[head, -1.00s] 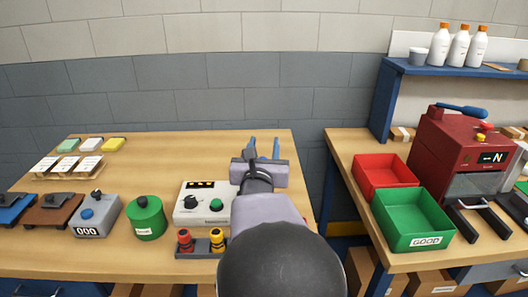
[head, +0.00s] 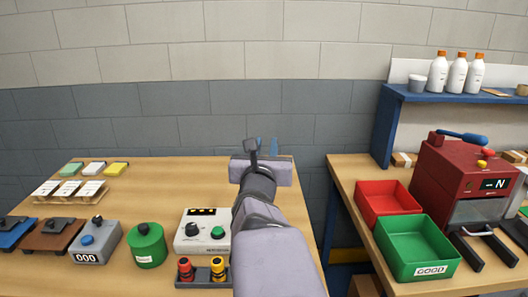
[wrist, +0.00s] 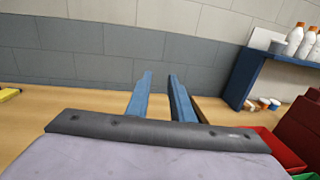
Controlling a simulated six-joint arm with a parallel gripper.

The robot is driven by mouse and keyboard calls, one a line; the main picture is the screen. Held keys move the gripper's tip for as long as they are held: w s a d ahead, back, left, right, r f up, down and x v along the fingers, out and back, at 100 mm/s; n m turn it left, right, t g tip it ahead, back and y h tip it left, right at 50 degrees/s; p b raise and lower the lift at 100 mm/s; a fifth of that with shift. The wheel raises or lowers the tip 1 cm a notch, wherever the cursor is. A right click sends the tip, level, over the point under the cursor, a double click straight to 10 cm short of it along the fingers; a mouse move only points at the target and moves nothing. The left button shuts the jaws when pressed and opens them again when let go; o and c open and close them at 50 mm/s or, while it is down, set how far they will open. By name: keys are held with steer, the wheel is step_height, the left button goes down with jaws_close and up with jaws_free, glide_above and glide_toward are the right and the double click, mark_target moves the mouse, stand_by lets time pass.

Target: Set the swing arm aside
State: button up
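My gripper (head: 262,146) is raised over the back right of the left table. In the wrist view its two blue fingers (wrist: 160,77) stand apart with nothing between them, so it is open and empty. I cannot pick out with certainty which part is the swing arm. A red machine (head: 452,168) stands on the right table with a blue handle (head: 461,135) lying across its top and a display reading N. My gripper is well to the left of this machine and touches nothing.
A red bin (head: 372,222) and a green bin (head: 398,262) marked GOOD stand left of the machine. A blue shelf (head: 400,94) with white bottles is behind. The left table holds a control box (head: 187,243), a green round device (head: 147,246) and a counter (head: 95,243). A gap separates the tables.

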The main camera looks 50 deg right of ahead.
steer(key=shift+w+a+r+n+t+y+p, duration=0.3)
steer(key=shift+w+a+r+t+p, duration=0.1)
steer(key=shift+w+a+r+p, duration=0.45)
jaws_close()
steer(key=w+a+f+n+t+y+p, duration=0.2)
steer(key=w+a+y+p, duration=0.5)
steer(key=w+a+p, duration=1.3)
steer(key=s+d+f+m+g+h+b, duration=0.25)
steer(key=s+m+g+h, duration=0.3)
steer(key=m+g, duration=0.45)
steer(key=s+m+g, duration=0.3)
steer(key=s+g, duration=0.4)
steer(key=s, duration=0.7)
steer(key=shift+a+f, duration=0.25)
steer(key=shift+a, duration=0.05)
steer(key=shift+d+y, duration=0.1)
steer(key=shift+y, duration=0.25)
